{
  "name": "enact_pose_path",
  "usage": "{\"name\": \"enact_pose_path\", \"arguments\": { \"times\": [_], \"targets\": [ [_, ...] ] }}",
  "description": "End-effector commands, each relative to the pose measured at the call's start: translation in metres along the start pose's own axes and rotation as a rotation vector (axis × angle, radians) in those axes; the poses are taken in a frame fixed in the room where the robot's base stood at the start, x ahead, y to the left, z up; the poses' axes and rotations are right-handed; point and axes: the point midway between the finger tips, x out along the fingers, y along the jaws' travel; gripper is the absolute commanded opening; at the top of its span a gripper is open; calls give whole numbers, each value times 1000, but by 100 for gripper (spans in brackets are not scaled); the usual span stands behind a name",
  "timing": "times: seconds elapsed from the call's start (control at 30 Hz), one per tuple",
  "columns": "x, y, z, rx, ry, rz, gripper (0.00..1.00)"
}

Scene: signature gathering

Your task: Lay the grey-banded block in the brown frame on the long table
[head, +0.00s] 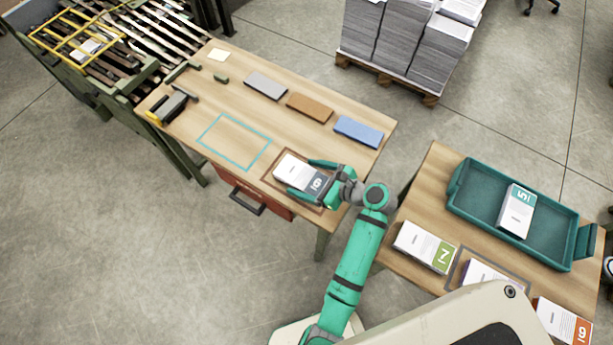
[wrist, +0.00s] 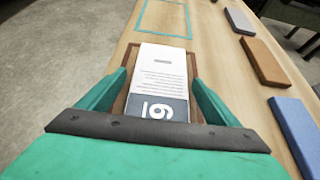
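The grey-banded block (head: 299,174) is a white slab with a dark grey band and a white numeral. It appears to lie flat within the brown frame (head: 273,164) on the long table (head: 192,121). The block also shows in the wrist view (wrist: 162,73), its banded end toward my gripper. My gripper (head: 304,177) is low over that end, with one green finger on each side of the block. In the wrist view, narrow gaps show between the fingers and the block's sides. The palm hides part of the banded end.
A teal outline (head: 233,141) lies left of the brown frame. Grey (head: 266,86), brown (head: 309,107) and blue (head: 358,132) slabs line the far edge. A second table (head: 431,168) at the right holds a teal tray (head: 461,183) and other banded blocks.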

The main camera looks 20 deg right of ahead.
Motion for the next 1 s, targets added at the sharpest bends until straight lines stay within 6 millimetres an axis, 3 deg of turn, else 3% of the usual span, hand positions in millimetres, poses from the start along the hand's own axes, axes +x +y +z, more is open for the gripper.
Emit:
{"name": "enact_pose_path", "arguments": {
  "times": [0.27, 0.7, 1.0],
  "targets": [
    [-7, -1, 2, 0, 0, -2, 85],
    [-88, -1, 2, 0, 0, -4, 85],
    [-119, 0, 2, -1, 0, -1, 85]
  ]
}}
